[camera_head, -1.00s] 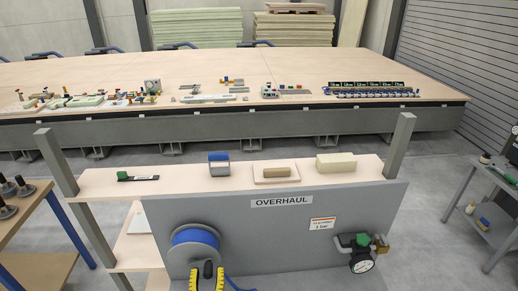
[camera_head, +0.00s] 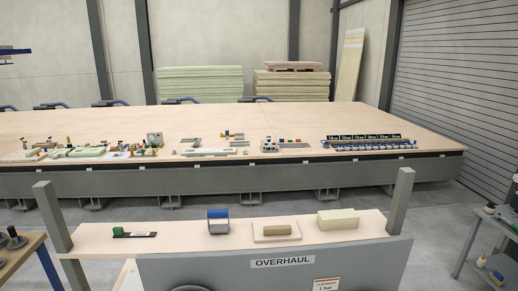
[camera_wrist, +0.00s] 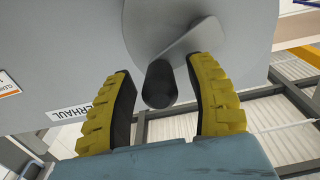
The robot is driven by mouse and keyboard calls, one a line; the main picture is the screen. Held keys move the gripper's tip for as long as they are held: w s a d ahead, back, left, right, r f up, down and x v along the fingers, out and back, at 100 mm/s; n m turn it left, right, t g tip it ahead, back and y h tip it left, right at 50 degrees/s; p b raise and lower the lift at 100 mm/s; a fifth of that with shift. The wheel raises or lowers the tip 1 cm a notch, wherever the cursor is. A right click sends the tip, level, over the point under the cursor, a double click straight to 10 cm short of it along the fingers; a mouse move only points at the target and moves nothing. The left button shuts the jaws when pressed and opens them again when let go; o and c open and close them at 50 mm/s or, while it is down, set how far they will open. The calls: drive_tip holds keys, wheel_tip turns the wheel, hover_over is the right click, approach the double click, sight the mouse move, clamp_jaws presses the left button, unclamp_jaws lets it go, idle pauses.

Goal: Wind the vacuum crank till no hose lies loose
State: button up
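In the wrist view, the crank's dark knob (camera_wrist: 160,85) stands out from a grey disc (camera_wrist: 165,25), on a light grey crank arm (camera_wrist: 190,38). My gripper (camera_wrist: 161,66) has yellow fingers with black pads. It is open, one finger on each side of the knob, with a gap showing on both sides. In the head view only the top rim of the reel (camera_head: 190,288) shows at the bottom edge. The hose and my gripper are out of that view, so I cannot see how much hose lies loose.
The grey panel with the OVERHAUL sign (camera_head: 282,262) stands below a wooden shelf (camera_head: 180,236). The shelf holds a blue-and-grey block (camera_head: 218,222), a sanding block on a board (camera_head: 276,230) and a cream block (camera_head: 338,219). A large table (camera_head: 230,120) lies behind, beyond open floor.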

drive_tip(key=shift+s, duration=0.15)
drive_tip(key=s+p, duration=0.2)
drive_tip(key=s, duration=0.4)
drive_tip(key=shift+s+d, duration=0.35)
idle(0.3)
